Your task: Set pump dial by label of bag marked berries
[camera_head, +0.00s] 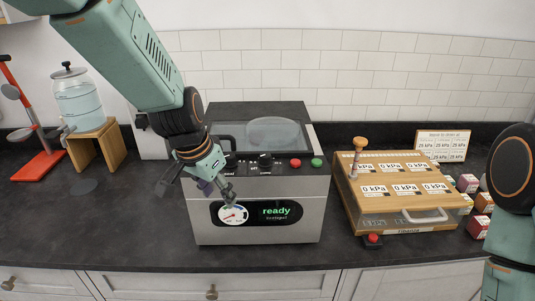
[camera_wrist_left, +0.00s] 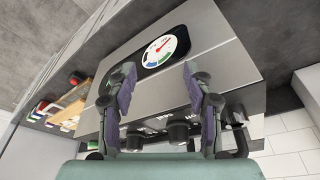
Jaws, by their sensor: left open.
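A steel pump machine (camera_head: 300,215) stands on the counter, with a round gauge (camera_head: 233,214) and a lit "ready" display (camera_head: 276,212) on its front. A dark dial (camera_head: 265,160) sits on the ledge above, left of the red and green buttons. My left gripper (camera_head: 205,194) is open and empty in front of the machine's left part, hiding some controls. In the left wrist view, the fingers (camera_wrist_left: 160,82) spread before the panel, with the gauge (camera_wrist_left: 160,49) beyond and two dark knobs (camera_wrist_left: 178,132) lower down. No bag marked berries is readable. My right gripper is out of view.
A wooden case (camera_head: 400,190) with several "0 kPa" readouts stands right, a small red button (camera_head: 373,239) before it. Behind is a card (camera_head: 442,147) with "25 kPa" entries. A water jar (camera_head: 78,100) on a stand and a red stand (camera_head: 38,165) are left.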

